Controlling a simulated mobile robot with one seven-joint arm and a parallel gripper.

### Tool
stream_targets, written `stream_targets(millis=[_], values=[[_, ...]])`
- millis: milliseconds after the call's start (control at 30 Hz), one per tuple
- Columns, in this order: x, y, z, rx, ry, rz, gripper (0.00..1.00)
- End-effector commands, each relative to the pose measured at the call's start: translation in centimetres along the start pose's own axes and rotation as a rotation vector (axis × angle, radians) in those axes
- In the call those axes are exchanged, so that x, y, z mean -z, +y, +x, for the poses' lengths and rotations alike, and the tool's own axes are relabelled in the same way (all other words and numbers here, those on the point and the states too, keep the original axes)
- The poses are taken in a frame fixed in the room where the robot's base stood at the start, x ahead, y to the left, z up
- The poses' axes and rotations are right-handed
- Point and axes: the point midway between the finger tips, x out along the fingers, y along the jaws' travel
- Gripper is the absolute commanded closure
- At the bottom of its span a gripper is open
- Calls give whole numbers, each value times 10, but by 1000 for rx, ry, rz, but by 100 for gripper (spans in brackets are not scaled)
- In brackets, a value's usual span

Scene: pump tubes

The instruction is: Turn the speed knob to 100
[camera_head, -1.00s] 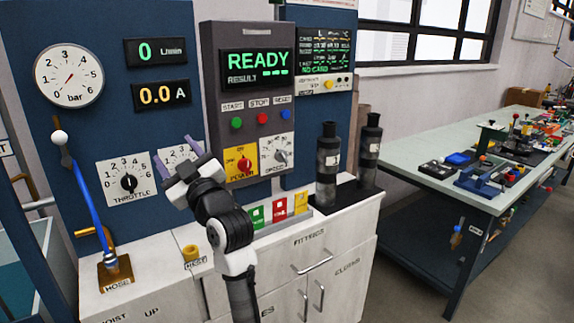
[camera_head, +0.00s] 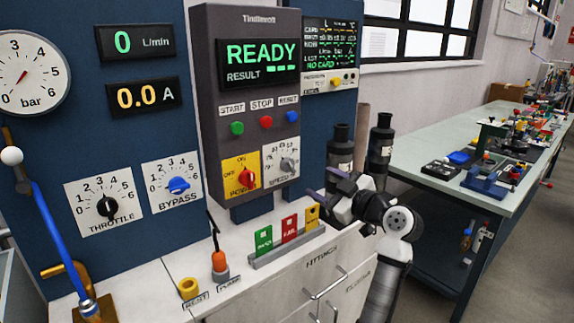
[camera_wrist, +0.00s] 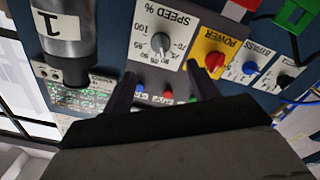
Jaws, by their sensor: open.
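The speed knob (camera_head: 287,165) is a small grey knob on a white dial at the lower right of the dark control panel. It also shows upside down in the wrist view (camera_wrist: 161,43), where the 100 mark is on the dial's left side. I cannot tell exactly where its pointer stands. My gripper (camera_head: 321,184) is open and empty, to the right of the knob and slightly below it in the head view. In the wrist view, the two fingers (camera_wrist: 160,74) point toward the panel, apart from the knob.
The red power knob (camera_head: 246,177) is just left of the speed dial. Start, stop and reset buttons are above. A rack of coloured cards (camera_head: 289,238) stands on the counter below. Dark cylinders (camera_head: 381,145) stand behind my arm at right. The screen (camera_head: 260,63) reads READY.

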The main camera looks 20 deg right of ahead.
Motion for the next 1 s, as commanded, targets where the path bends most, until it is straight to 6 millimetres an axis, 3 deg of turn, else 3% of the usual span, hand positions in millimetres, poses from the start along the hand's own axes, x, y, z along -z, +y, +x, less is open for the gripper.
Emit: stream_targets(millis=[500, 700, 1000], values=[[3, 0, 103, 3, 0, 1, 41], [2, 0, 123, 1, 0, 0, 41], [1, -1, 128, 0, 0, -1, 41]])
